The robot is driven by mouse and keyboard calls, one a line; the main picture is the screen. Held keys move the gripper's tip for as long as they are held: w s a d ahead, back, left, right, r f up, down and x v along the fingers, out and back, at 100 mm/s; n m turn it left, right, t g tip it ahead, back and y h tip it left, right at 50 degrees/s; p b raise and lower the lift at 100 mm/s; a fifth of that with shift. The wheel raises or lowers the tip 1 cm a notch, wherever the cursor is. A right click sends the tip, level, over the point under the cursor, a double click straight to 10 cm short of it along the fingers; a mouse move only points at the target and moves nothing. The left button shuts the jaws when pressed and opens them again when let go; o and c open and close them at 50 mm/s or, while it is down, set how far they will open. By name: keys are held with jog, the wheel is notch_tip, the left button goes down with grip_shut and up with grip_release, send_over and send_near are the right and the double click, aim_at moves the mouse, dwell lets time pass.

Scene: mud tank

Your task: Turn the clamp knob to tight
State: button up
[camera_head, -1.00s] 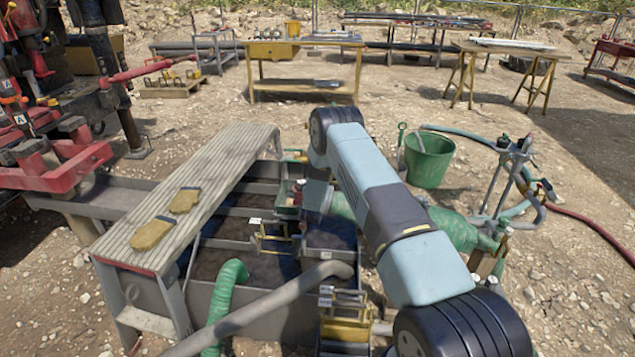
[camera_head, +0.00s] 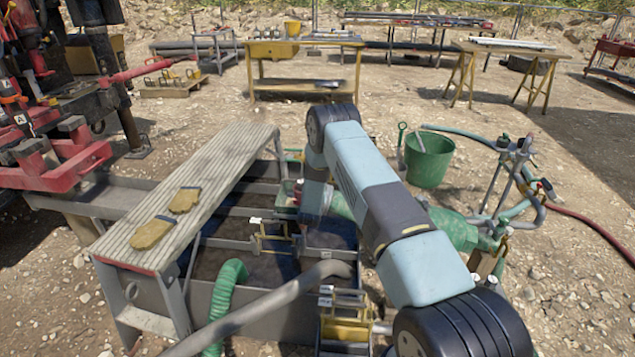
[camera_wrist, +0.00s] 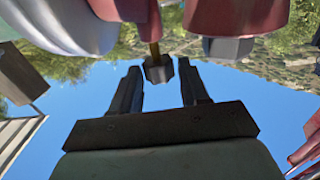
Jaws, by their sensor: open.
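In the wrist view, a small dark faceted knob (camera_wrist: 158,69) on a short brass-coloured stem hangs from a dark red body (camera_wrist: 125,9). My gripper (camera_wrist: 160,84) is open, its two dark fingers on either side of the knob with a gap on each side. The knob sits near fingertip level, and I see no contact. In the head view, my blue arm reaches over the tank to the green and red fittings near its far edge. My fingers and the knob cannot be made out there. No marking shows how tight the knob is.
The grey mud tank (camera_head: 256,306) has a ribbed walkway (camera_head: 215,175) with yellow gloves (camera_head: 153,232) on it. A green hose (camera_head: 224,300) and a grey pipe hang over its near side. A green bucket (camera_head: 428,165) and a hose stand stand right of my arm.

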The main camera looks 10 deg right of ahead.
jog(key=v, duration=1.1)
jog(key=shift+s, duration=0.35)
jog(key=shift+a, duration=0.1)
